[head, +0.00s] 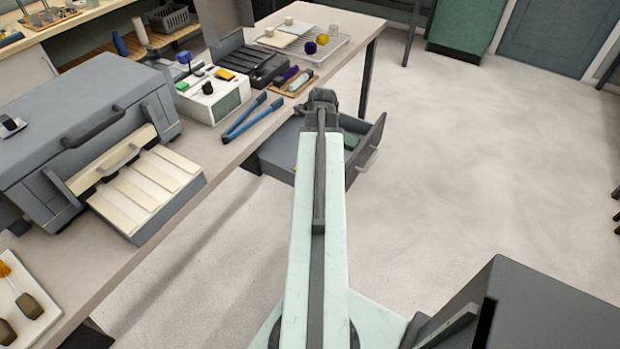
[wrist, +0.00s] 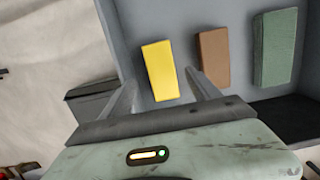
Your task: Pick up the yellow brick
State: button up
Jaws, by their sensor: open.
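The yellow brick (wrist: 160,70) lies on the grey floor of an open drawer in the wrist view. It is an upright-looking oblong in that picture, tilted slightly. My gripper (wrist: 165,84) is open, with one finger to the left of the brick's near end and one to the right. I cannot tell how far above the brick the fingertips are. In the head view my gripper (head: 321,97) is over the drawer (head: 362,168), and my arm hides most of the drawer's inside. Only a tiny yellow speck shows beside the arm there.
A brown brick (wrist: 214,58) lies right of the yellow one, close to my right finger. A green brick (wrist: 275,47) lies farther right. The workbench (head: 262,133) stands beside the drawer, with blue-handled tongs (head: 247,116) near its edge. Open floor lies to the right.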

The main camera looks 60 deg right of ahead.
notch_tip(320, 180, down, 5)
jog(key=b, duration=0.5)
jog(key=shift+d+f, duration=0.15)
jog(key=shift+f, duration=0.05)
jog(key=shift+r, duration=0.15)
grip_shut()
notch_tip(320, 180, up, 10)
jog(key=p, duration=1)
jog(key=shift+r, duration=0.15)
